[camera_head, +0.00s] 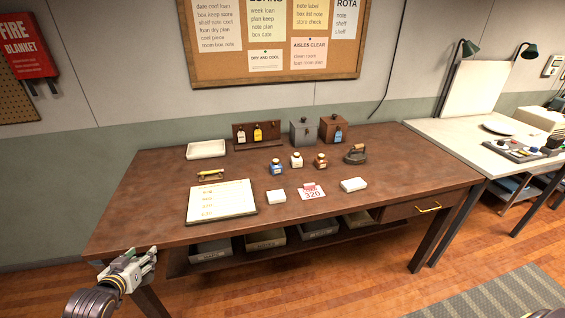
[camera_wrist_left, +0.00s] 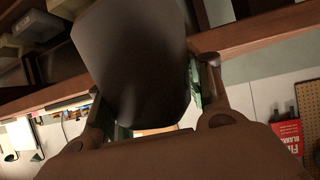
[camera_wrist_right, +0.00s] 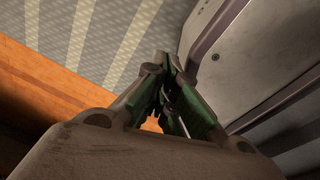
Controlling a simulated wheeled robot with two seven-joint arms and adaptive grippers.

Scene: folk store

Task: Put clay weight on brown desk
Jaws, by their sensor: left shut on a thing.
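My left gripper (camera_head: 140,264) is beside the front left corner of the brown desk (camera_head: 130,215), below the level of its top. In the left wrist view its fingers are shut on a large, dark, smooth block with angled edges (camera_wrist_left: 135,65), apparently the clay weight. The block hides much of that view, and I cannot make it out in the head view. My right gripper (camera_wrist_right: 165,75) shows only in its wrist view, with its fingers drawn together and nothing seen between them, over the floor.
The front left of the desktop is bare. A lower shelf holds several bins (camera_head: 265,239).

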